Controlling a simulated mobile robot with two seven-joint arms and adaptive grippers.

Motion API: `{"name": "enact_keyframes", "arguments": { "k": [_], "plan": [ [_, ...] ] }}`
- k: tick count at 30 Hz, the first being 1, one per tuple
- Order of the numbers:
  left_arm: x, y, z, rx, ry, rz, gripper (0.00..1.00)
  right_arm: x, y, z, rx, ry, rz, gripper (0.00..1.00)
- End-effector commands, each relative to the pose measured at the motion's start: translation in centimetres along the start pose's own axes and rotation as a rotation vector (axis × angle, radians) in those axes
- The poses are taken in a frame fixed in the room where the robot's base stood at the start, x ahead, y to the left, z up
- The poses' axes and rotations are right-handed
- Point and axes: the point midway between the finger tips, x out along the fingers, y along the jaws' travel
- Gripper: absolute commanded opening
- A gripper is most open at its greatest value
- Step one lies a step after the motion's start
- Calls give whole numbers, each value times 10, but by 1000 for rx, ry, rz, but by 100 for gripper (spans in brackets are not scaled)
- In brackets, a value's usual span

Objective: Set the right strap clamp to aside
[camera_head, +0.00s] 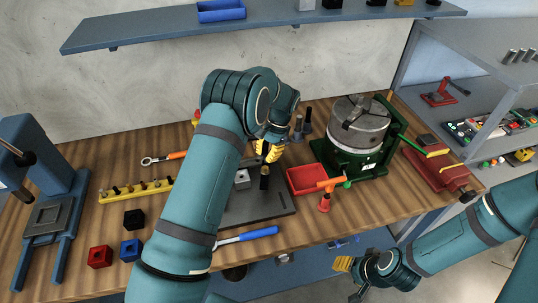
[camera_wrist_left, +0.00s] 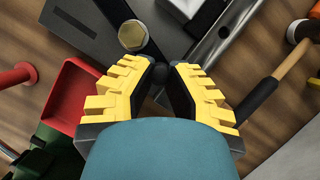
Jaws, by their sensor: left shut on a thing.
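The right strap clamp, a dark bar with a brass hex bolt head, shows in the left wrist view (camera_wrist_left: 132,36) and as a small dark piece in the head view (camera_head: 264,180). My left gripper (camera_head: 268,152) is above the dark fixture plate (camera_head: 262,212). In the left wrist view its yellow-padded fingers (camera_wrist_left: 163,82) are shut around the near end of the dark bar. The fingertips partly hide that end; I cannot tell whether the bar is clear of the plate. My right gripper (camera_head: 343,264) is low at right, away from the tabletop items; its jaw gap is unclear.
A red tray (camera_head: 306,180) lies right of the plate, with a green-based chuck (camera_head: 358,130) behind it. A blue-handled tool (camera_head: 258,234) lies in front. A light block (camera_head: 242,180) sits on the plate.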

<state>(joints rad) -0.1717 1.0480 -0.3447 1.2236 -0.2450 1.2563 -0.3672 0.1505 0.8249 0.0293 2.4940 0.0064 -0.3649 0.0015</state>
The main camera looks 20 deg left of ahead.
Motion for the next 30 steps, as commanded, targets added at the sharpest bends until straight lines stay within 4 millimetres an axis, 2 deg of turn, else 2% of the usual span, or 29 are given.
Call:
{"name": "enact_keyframes", "arguments": {
  "k": [17,18,21,30],
  "plan": [
    [2,-1,1,-35,-2,16,0,1,0,0,0,0,0,49],
    [2,-1,1,-34,-2,16,19,1,0,0,0,0,0,49],
    [2,-1,1,-34,-1,16,52,1,0,0,0,0,0,49],
    [1,-1,1,-34,-1,15,52,1,0,0,0,0,0,49]
  ]
}}
